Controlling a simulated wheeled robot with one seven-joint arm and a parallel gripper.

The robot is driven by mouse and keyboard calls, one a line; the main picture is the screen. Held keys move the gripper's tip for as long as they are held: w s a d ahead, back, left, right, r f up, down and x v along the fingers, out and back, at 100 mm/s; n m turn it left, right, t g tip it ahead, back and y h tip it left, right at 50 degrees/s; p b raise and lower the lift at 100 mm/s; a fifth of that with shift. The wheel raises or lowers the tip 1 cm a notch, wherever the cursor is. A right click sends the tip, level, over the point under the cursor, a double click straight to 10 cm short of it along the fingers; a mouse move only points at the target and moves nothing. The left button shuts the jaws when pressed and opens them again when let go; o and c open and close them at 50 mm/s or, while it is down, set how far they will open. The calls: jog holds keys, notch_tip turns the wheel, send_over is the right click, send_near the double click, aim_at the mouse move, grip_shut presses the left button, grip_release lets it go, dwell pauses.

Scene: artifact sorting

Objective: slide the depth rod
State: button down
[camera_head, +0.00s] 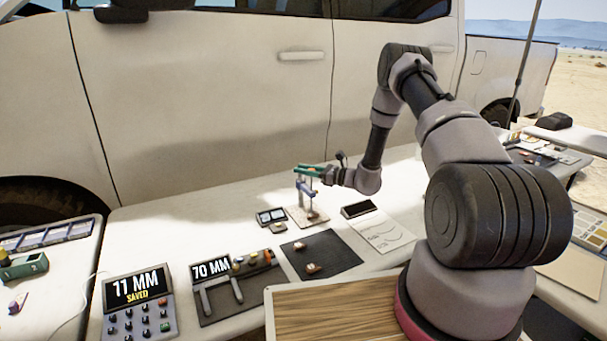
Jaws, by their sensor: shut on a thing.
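A small depth gauge stand (300,198) with a blue upright part stands on a pale base board (297,216) on the white table beside the truck. The thin depth rod (312,200) hangs roughly upright over the board. A small brown piece sits at its foot; I cannot tell whether they touch. My gripper (309,170), with green at its end, reaches in from the right at the top of the stand. It is shut on the upper end of the rod, which the fingers largely hide.
A display (137,287) reads 11 MM SAVED; another (211,268) reads 70 MM, beside a caliper-like tool. A dark mat (330,262) holds two small pieces. A notepad (381,236) lies right of the stand. The white truck (230,110) stands close behind.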

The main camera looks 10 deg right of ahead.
notch_tip(320, 180, up, 2)
jog(key=shift+r, duration=0.1)
jog(key=c, duration=0.6)
grip_release()
jog(key=v, duration=1.1)
jog(key=s+a+r+n+g+h, duration=0.1)
jog(key=s+a+r+n+g, duration=0.25)
jog(key=r, duration=0.35)
jog(key=s+a+r+n+g+h, duration=0.1)
jog(key=s+a+r+n+g, duration=0.1)
jog(key=s+r+n, duration=0.4)
jog(key=s+a+r+n+g+h, duration=0.1)
jog(key=s+a+r+n+g, duration=0.15)
jog(key=r, duration=0.55)
jog(key=s+d+r+n+t+h, duration=0.1)
jog(key=s+d+r+n+h, duration=0.1)
jog(key=s, duration=0.5)
jog(key=s+d+r+n+t+h, duration=0.2)
jog(key=s+d+r+n+h, duration=0.1)
jog(key=s+r, duration=0.4)
jog(key=s+d+r+n+t+h, duration=0.2)
jog(key=s+r+h, duration=0.3)
jog(key=s, duration=0.3)
jog(key=shift+s+d+r+n, duration=0.2)
jog(key=shift+s+d+n, duration=0.15)
jog(key=shift+n, duration=0.35)
